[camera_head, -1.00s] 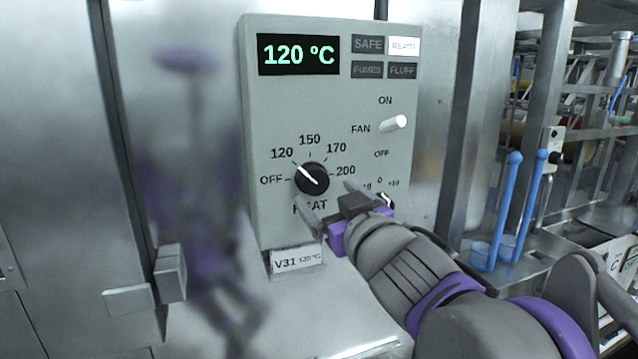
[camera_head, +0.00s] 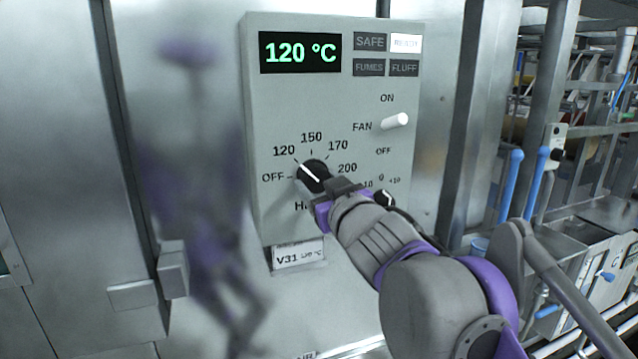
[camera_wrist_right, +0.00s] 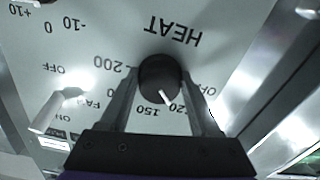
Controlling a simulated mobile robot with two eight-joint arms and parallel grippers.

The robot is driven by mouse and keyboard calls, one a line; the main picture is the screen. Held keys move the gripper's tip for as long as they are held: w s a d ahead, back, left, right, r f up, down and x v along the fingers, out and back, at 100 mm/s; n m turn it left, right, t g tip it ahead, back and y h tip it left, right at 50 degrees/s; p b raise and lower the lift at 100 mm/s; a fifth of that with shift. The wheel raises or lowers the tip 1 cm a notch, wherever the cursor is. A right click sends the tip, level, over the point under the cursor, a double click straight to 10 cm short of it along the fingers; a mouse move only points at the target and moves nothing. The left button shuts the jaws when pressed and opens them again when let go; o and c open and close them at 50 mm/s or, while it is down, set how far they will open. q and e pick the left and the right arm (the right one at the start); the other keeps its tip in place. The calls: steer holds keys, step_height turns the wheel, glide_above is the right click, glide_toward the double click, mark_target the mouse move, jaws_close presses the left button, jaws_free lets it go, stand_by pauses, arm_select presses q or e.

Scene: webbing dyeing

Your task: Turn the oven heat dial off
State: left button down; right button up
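The heat dial (camera_head: 313,174) is a round black knob on the grey control panel (camera_head: 268,110). Its white pointer line is toward the 120 mark. OFF is printed left of the dial. The display (camera_head: 299,52) reads 120 °C. My right gripper (camera_wrist_right: 160,80) is at the dial, which sits between its two fingers in the right wrist view (camera_wrist_right: 160,70). The fingers are apart, with what looks like a small gap on each side of the knob. In the head view the gripper hides the lower right of the dial. My left gripper is not in view.
The white fan switch (camera_head: 395,121) is up and right of the dial. A smaller black knob (camera_head: 385,198) sits close to my right gripper. A tag marked V31 (camera_head: 298,256) hangs below the panel. A metal door handle (camera_head: 172,268) projects at the left.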

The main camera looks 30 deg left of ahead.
steer(key=c, duration=0.6)
steer(key=shift+o, duration=0.2)
steer(key=n+p, duration=0.3)
steer(key=n, duration=0.1)
steer(key=shift+r+n, duration=0.15)
steer(key=shift+n, duration=0.15)
steer(key=shift+w+d+n+p, duration=0.1)
steer(key=shift+n+p, duration=1.25)
steer(key=shift+n, duration=0.75)
steer(key=o, duration=1.4)
steer(key=shift+c, duration=0.2)
